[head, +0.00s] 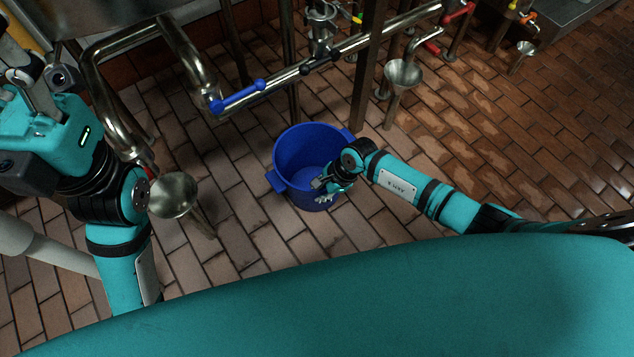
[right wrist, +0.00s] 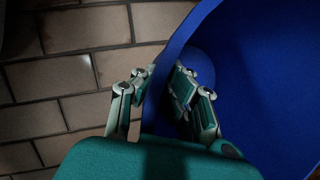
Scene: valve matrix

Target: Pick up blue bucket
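The blue bucket (head: 290,150) stands upright on the brick floor, with side handles at its rim. In the right wrist view its blue wall (right wrist: 265,75) fills the right side. My right gripper (head: 325,186) is at the bucket's near rim. In the right wrist view the right gripper (right wrist: 162,82) has one finger outside the wall and one inside, drawn in on the rim. Exact contact at the fingertips is partly hidden. My left gripper (head: 32,85) is raised at the far left of the head view, away from the bucket; its fingertips are not clear.
A metal pipe with a blue-handled valve (head: 238,96) runs behind and above the bucket. Steel funnels stand to the left (head: 173,194) and behind right (head: 403,75). A vertical post (head: 368,70) rises just behind the bucket. Open brick floor (head: 540,140) lies to the right.

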